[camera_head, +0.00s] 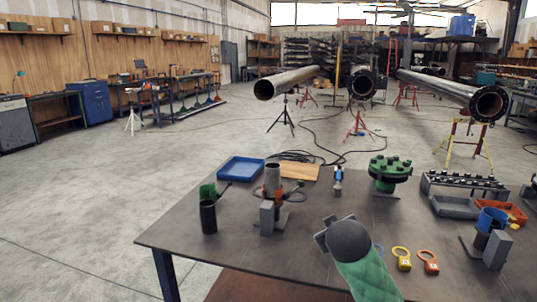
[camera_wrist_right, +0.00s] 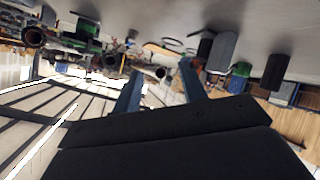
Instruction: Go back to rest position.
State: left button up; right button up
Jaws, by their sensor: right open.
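My right arm rises over the table's front edge in the head view, with a green sleeve and a dark round end; its fingers are hidden there. In the right wrist view my right gripper (camera_wrist_right: 160,72) shows two blue fingers apart with nothing between them. That view is upside down, with the tabletop along the top. A grey upright block and a dark cylinder appear beyond the fingers, apart from them. My left gripper is not in view.
The dark table (camera_head: 170,235) holds a blue tray (camera_head: 241,168), a black cup (camera_head: 208,217), an upright pipe piece (camera_head: 272,181), a green flange (camera_head: 390,172), a bolt rack (camera_head: 464,184) and yellow (camera_head: 402,258) and red (camera_head: 428,262) ring tags. Open floor lies left of the table.

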jog(key=s+a+f+m+g+y+p, duration=0.1)
jog(key=s+f+g, duration=0.4)
jog(key=s+f, duration=1.2)
jog(key=s+a+f+m+g+y+p, duration=0.1)
jog(key=s+f+g, duration=0.4)
jog(key=s+f, duration=1.2)
jog(key=s+a, duration=0.1)
jog(key=s, duration=0.7)
jog(key=shift+s+a+f+m+y, duration=0.2)
jog(key=shift+s+f+m+y, duration=0.05)
jog(key=shift+m+y, duration=0.15)
